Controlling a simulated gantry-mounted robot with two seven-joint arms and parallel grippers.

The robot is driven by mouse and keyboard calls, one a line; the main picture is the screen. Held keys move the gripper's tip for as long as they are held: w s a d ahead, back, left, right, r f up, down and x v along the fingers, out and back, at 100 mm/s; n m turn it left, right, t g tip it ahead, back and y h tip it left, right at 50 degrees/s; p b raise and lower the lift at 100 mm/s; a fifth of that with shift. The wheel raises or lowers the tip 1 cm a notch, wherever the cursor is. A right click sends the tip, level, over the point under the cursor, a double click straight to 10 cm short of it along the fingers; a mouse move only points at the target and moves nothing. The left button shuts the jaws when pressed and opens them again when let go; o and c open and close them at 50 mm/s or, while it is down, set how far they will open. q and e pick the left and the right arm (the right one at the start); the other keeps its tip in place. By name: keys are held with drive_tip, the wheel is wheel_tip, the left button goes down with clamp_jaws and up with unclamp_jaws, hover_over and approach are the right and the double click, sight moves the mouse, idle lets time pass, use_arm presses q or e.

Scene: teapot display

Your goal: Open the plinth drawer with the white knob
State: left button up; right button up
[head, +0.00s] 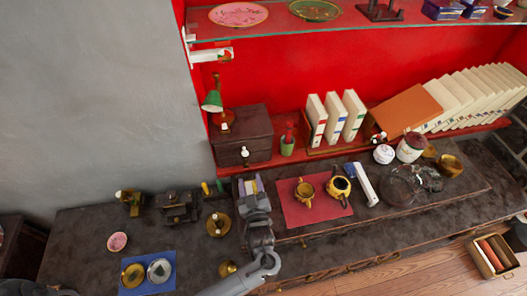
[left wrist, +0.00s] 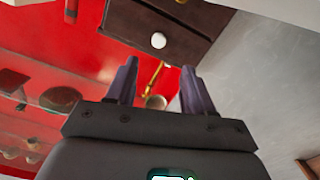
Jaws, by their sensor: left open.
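The plinth (head: 243,127) is a dark brown wooden box on the red shelf at the back. A small white knob (head: 245,152) sits on its front, and the drawer looks shut. In the left wrist view the plinth (left wrist: 165,22) is at the top with the round white knob (left wrist: 158,40) ahead of the fingers. My left gripper (head: 250,184) is below the plinth's front in the head view, open. In the left wrist view its two fingers (left wrist: 158,70) are apart with nothing gripped, and the knob appears beyond their tips. My right gripper is not in view.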

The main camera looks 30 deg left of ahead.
sight(246, 155)
use_arm(q)
drive_tip(key=shift+w+a, duration=0.25)
drive_tip(key=shift+w, duration=0.3)
drive_tip(key=x, duration=0.9)
drive_tip(key=shift+w+a, duration=0.15)
drive_tip(key=shift+a, duration=0.2)
clamp_jaws()
